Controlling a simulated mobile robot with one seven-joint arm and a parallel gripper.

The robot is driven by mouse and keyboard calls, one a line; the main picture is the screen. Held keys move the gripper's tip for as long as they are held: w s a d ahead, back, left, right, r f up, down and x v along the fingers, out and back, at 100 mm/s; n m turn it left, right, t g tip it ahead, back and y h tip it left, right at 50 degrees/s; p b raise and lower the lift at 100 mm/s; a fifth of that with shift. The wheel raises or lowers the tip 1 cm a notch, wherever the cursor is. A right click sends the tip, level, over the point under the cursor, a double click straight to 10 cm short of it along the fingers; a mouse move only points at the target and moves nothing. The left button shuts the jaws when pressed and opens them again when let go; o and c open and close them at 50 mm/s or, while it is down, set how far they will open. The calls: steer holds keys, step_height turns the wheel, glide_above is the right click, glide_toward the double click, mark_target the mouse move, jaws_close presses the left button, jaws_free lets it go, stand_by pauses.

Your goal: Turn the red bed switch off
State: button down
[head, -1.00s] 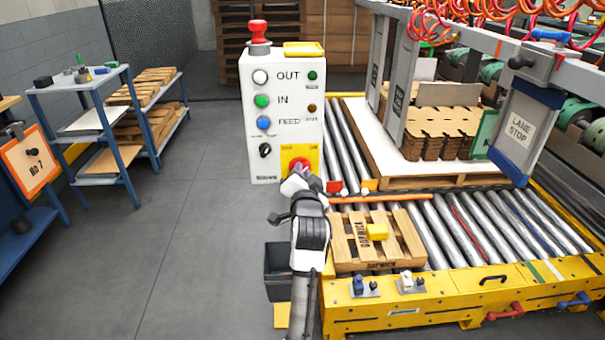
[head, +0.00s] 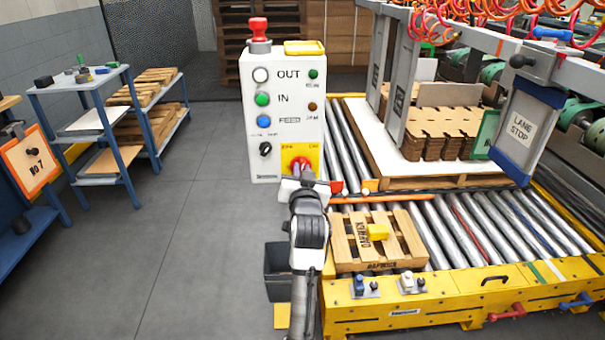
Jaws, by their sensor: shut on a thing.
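The red bed switch (head: 300,163) is a red knob on a yellow plate (head: 287,152) at the lower right of the white control box. My gripper (head: 301,176) is at the switch, shut on the red knob. My gripper and wrist cover the lower part of the knob and plate, so the fingertips are mostly hidden. Small lettering shows at the plate's upper corners, too small to read surely.
The control box (head: 252,100) also carries OUT, IN and FEED buttons, a small black selector (head: 265,149) and a red mushroom button (head: 258,29) on top. A roller bed with a wooden pallet (head: 350,238) lies to the right.

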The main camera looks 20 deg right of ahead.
steer(key=n, duration=0.4)
steer(key=n+b, duration=0.1)
steer(key=n, duration=0.2)
steer(key=n+b, duration=0.1)
steer(key=n, duration=0.3)
steer(key=shift+w+a+f+n, duration=0.1)
steer(key=shift+a+n, duration=0.2)
steer(key=shift+b, duration=0.3)
steer(key=c, duration=1.4)
jaws_free()
steer(key=b+v, duration=0.2)
steer(key=v, duration=1.1)
steer(key=shift+s, duration=0.4)
